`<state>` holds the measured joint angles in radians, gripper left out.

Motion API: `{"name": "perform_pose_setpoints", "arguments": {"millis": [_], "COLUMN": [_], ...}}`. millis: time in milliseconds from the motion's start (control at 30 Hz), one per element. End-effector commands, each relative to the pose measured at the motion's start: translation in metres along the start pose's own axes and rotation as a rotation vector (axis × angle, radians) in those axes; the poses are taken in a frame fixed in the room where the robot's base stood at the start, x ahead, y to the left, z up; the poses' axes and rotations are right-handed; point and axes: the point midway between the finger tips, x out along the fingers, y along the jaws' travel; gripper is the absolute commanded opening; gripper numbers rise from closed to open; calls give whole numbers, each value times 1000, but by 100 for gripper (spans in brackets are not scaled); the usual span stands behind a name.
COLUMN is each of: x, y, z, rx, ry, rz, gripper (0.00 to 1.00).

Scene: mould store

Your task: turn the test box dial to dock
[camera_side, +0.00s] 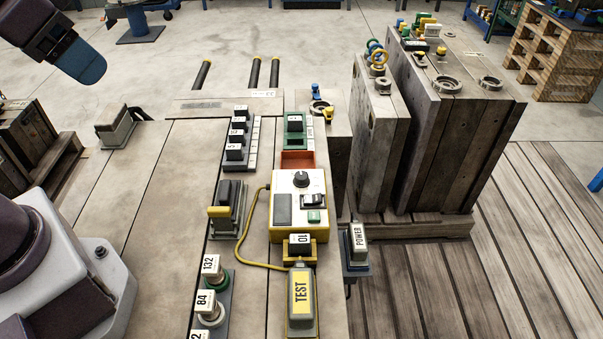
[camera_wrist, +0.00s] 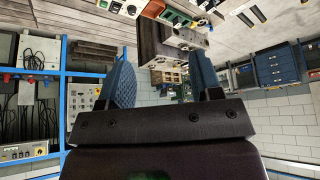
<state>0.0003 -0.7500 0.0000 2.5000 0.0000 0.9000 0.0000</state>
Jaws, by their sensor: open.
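The test box (camera_side: 283,226) is a white-topped box with yellow sides, standing on the bench in the side view. Its round black dial (camera_side: 301,179) is near the top of its face; which mark the dial points at is too small to read. A dark window and a black switch (camera_side: 313,201) sit below the dial. A pale panel with dark knobs, perhaps this box, shows at the top edge of the wrist view. My gripper (camera_wrist: 161,78) is open and empty, its blue fingers wide apart. In the side view a blue finger (camera_side: 86,64) hangs at upper left, far from the dial.
A yellow cable runs from the box to a yellow TEST block (camera_side: 302,300). A block marked 10 (camera_side: 300,244) sits just before the box, an orange tray (camera_side: 298,160) behind it. Tall mould blocks (camera_side: 440,120) stand at right.

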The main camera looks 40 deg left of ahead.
Motion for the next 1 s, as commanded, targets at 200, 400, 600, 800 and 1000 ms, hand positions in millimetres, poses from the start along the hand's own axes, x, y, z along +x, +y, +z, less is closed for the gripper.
{"name": "perform_pose_setpoints", "arguments": {"millis": [200,400,600,800,1000], "x": [22,62,118,190,259], "y": [8,26,50,79,105], "z": [0,-32,-68,-95,-116], "rx": [36,21,-213,-584,-1093], "ry": [-114,-276,-401,-479,-458], "rz": [18,30,-24,-150,-313], "gripper": [55,55,55,55,55]}}
